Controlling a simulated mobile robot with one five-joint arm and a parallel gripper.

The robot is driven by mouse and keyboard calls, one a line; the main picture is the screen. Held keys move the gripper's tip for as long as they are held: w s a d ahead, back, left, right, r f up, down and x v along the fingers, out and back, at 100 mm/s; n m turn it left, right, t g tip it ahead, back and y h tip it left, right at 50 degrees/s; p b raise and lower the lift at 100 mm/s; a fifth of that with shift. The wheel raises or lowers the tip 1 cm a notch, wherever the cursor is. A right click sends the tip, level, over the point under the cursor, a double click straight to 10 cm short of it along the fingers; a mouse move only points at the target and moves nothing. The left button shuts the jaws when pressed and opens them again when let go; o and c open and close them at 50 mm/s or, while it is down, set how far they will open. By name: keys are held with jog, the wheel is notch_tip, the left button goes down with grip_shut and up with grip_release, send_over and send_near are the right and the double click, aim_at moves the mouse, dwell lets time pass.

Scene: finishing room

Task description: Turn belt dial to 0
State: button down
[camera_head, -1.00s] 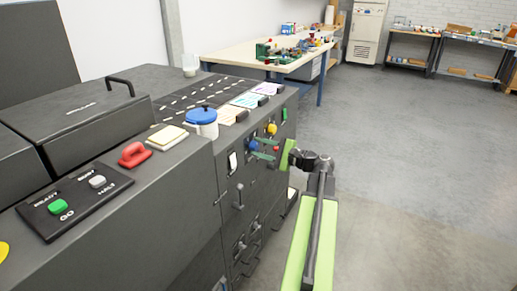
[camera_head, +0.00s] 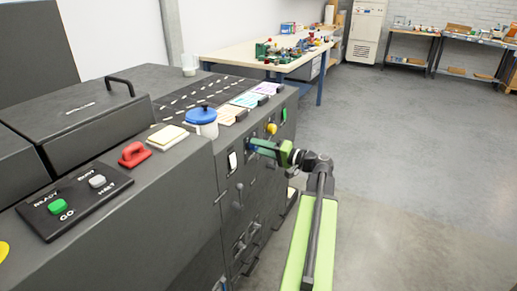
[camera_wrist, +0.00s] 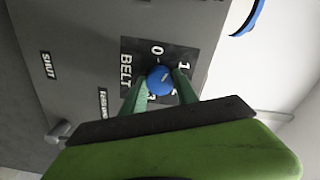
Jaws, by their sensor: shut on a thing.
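The belt dial is a round blue knob (camera_wrist: 160,80) on a black plate marked BELT (camera_wrist: 126,70) in the wrist view. A pale mark on the knob points toward the right of the picture, near the 1; its exact setting is hard to tell. The 0 stands above the knob. My gripper (camera_wrist: 160,86) has one green finger on each side of the knob and is shut on it. In the head view my gripper (camera_head: 256,147) reaches the machine's front panel and mostly hides the blue dial.
A yellow knob (camera_head: 271,129) and a green part (camera_head: 284,115) sit close beyond the dial. A white rocker (camera_head: 232,161) and a lever (camera_head: 239,188) are nearer. Open floor lies to the right.

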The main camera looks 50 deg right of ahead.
jog(key=shift+f+n, duration=0.1)
jog(key=shift+n, duration=3.6)
jog(key=c, duration=0.9)
grip_release()
jog(key=v, duration=1.7)
jog(key=shift+s+a, duration=0.1)
jog(key=shift+s, duration=0.2)
